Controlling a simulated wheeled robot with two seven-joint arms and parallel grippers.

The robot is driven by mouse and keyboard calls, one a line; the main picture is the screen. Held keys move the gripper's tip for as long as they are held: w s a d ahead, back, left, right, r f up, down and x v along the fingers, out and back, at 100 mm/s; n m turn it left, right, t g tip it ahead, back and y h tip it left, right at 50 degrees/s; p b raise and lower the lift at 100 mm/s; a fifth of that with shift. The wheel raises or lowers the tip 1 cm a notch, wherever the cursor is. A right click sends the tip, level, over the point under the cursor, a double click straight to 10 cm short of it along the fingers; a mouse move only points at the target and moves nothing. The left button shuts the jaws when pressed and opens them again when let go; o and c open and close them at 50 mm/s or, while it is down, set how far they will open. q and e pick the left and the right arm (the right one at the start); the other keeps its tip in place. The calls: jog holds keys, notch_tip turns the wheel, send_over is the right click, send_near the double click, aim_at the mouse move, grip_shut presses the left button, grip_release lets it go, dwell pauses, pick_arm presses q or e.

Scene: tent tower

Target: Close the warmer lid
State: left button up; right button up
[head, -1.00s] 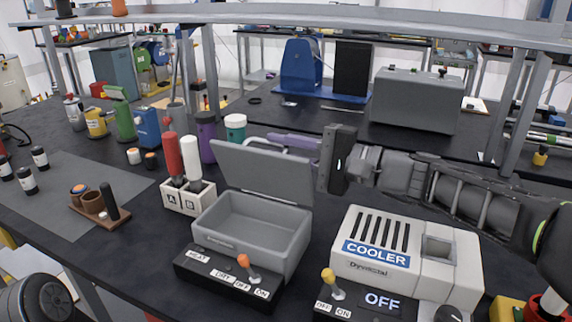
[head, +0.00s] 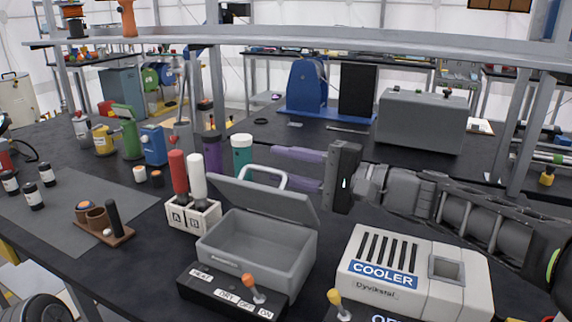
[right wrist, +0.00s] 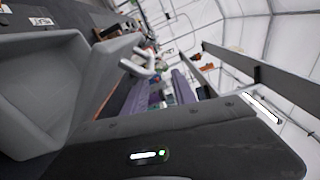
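A pale loop handle (head: 264,172) stands behind the lid's top edge. In the right wrist view the fingers (right wrist: 184,78) are near the handle (right wrist: 140,66), with the grey lid and box (right wrist: 40,85) at left. I cannot tell whether the gripper touches the lid. My left gripper is not in view.
A control panel (head: 215,292) with an orange lever (head: 253,288) sits in front of the warmer. The white cooler (head: 415,270) is to its right. A rack with red and white bottles (head: 193,214) is close on the left; purple (head: 212,152) and teal (head: 242,153) containers stand behind.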

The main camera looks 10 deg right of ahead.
jog(key=shift+f, duration=0.1)
jog(key=shift+s+d, duration=0.15)
jog(key=shift+d, duration=0.15)
jog(key=v, duration=0.7)
jog(key=shift+s+d, duration=0.1)
